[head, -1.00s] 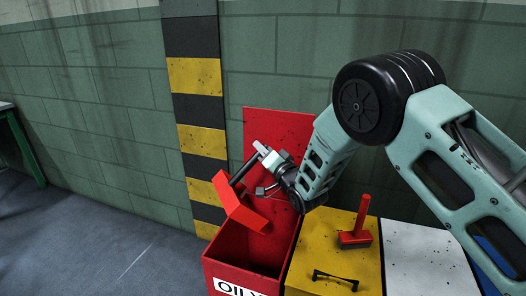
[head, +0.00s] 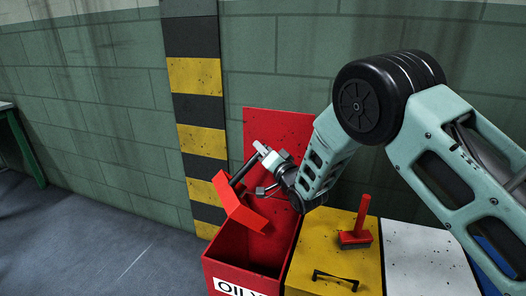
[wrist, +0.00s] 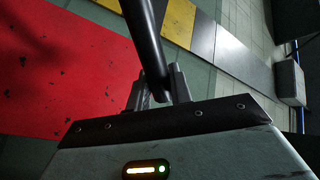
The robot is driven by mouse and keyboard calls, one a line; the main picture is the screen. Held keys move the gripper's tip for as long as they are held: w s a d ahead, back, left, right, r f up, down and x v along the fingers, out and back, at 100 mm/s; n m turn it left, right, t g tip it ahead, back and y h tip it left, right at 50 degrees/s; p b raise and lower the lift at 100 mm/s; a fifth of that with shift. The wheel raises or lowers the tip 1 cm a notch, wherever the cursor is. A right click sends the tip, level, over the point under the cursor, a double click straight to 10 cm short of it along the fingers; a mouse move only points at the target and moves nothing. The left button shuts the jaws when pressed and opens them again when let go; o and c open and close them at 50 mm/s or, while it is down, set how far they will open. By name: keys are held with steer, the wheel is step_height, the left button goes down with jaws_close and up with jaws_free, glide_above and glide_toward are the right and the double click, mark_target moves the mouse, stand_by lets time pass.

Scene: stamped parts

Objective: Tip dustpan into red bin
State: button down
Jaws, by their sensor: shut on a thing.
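The red dustpan (head: 239,207) hangs over the open mouth of the red bin (head: 240,282), tilted steeply with its pan downward. Its dark handle (head: 243,169) slants up to my gripper (head: 262,150), which is shut on it. In the wrist view the dark handle (wrist: 146,45) runs between the fingers of my gripper (wrist: 158,88). The pan itself is not clear in the wrist view. The bin's raised red lid (head: 281,130) stands behind it against the wall. The bin's floor is hidden, and I cannot see any debris falling.
A yellow bin top (head: 303,270) right of the red bin carries a red-handled brush (head: 357,235) and has a black handle (head: 335,279). A white top (head: 420,262) lies further right. A striped pillar (head: 195,120) rises behind. Floor at left is clear.

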step_height(320, 180, up, 3)
steer(key=n+g+p, duration=0.1)
steer(key=n, duration=0.5)
steer(key=shift+f+y, duration=0.1)
steer(key=shift+y, duration=0.2)
steer(key=n, duration=0.2)
steer(key=r+n+g, duration=0.1)
steer(key=n, duration=0.1)
steer(key=shift+r+p, duration=0.15)
steer(key=shift+p, duration=0.25)
